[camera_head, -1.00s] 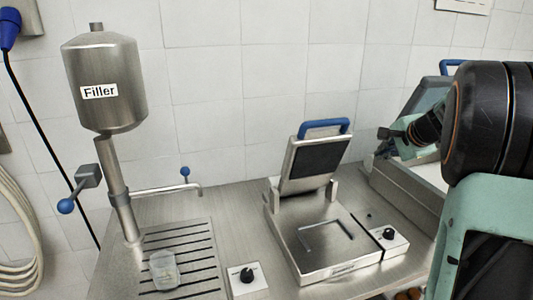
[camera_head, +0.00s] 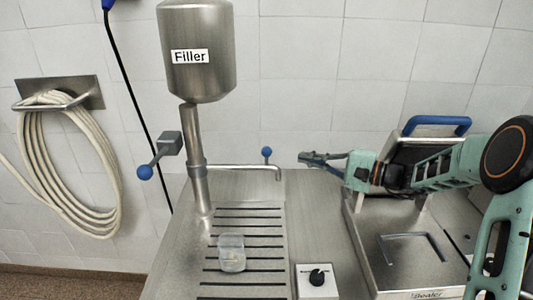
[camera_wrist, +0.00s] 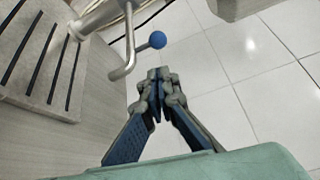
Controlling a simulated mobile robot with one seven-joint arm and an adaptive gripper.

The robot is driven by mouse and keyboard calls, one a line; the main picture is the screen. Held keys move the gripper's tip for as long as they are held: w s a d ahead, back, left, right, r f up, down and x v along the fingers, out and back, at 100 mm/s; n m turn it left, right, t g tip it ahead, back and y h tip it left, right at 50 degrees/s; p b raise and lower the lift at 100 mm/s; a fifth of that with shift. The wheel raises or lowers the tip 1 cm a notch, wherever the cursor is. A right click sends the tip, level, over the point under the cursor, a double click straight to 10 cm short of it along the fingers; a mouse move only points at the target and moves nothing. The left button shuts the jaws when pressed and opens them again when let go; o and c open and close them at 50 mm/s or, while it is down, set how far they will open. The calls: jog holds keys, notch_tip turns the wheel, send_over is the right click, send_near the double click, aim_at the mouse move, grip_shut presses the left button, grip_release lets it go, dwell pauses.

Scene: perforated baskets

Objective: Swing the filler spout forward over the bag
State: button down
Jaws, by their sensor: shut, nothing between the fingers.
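The steel filler (camera_head: 198,60) stands on a post at the left of the counter. Its thin spout (camera_head: 235,168) reaches out to the right from the post, with a downturned end and a blue ball knob (camera_head: 267,153) on top. The spout end (camera_wrist: 124,68) and knob (camera_wrist: 157,40) also show in the wrist view, just ahead of my fingertips. The clear bag (camera_head: 231,254) stands on the slotted drain grate, nearer than the spout. My gripper (camera_head: 303,158) is shut and empty, a little right of the knob; it also shows in the wrist view (camera_wrist: 158,74).
A sealer (camera_head: 420,290) with a raised blue-handled lid stands at the right, behind and below my arm. A dial box (camera_head: 318,281) sits right of the grate (camera_head: 245,222). A blue-knobbed lever (camera_head: 146,172) sticks out left of the post. A hose (camera_head: 60,170) hangs on the wall.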

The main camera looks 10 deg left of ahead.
jog(key=shift+r, duration=0.15)
jog(key=shift+w+a, duration=0.1)
jog(key=p+x, duration=0.2)
jog(key=x, duration=0.7)
jog(key=shift+w+a, duration=0.2)
jog(key=shift+a, duration=0.15)
jog(key=shift+s, duration=0.1)
